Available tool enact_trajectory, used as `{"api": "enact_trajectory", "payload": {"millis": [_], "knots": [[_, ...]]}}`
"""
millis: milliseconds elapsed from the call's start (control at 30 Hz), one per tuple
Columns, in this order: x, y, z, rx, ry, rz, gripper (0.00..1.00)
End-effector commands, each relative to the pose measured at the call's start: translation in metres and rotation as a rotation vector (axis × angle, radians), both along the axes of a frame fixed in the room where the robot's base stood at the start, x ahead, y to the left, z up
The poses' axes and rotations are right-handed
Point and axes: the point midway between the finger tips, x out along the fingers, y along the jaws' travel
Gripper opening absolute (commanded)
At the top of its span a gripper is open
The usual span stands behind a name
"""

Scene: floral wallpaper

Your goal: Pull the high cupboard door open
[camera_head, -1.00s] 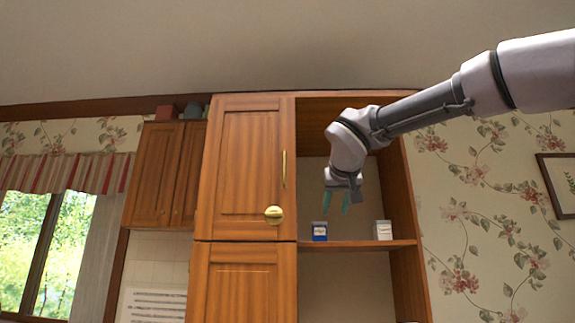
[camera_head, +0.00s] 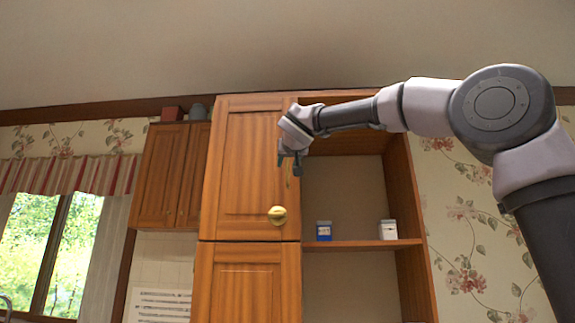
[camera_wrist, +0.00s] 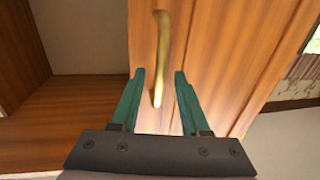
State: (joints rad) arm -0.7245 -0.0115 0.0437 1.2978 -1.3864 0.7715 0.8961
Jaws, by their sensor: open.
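The high cupboard door (camera_head: 245,165) is a wooden panel door and looks shut. Its brass bar handle (camera_head: 289,181) runs upright near the door's right edge, and my gripper hides its upper part in the head view. My gripper (camera_head: 285,165) is in front of the handle. In the wrist view the two green fingers of my gripper (camera_wrist: 159,90) are open, and the brass handle (camera_wrist: 161,60) lies between them with a gap on each side. I cannot tell how deep the handle sits between the fingers.
To the right is an open shelf (camera_head: 360,244) with a blue box (camera_head: 324,231) and a white box (camera_head: 388,229). A lower door (camera_head: 248,283) and a smaller wall cupboard (camera_head: 170,175) are nearby.

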Motion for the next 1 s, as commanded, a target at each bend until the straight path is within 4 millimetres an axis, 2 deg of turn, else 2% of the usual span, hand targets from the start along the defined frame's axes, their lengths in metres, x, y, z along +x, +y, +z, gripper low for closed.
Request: {"api": "enact_trajectory", "payload": {"millis": [133,433,533,567,1000], "knots": [[0.0106,0.0016,-0.0002,0.001,0.0,0.0,0.46],[0.0123,0.0017,0.0001,0.001,0.0,0.0,0.46],[0.0122,0.0016,0.0001,0.0,0.0,0.0,0.07],[0.0122,0.0016,0.0,0.0,0.0,0.0,0.0],[0.0121,0.0017,-0.0001,0.0,0.0,0.0,0.0]]}}
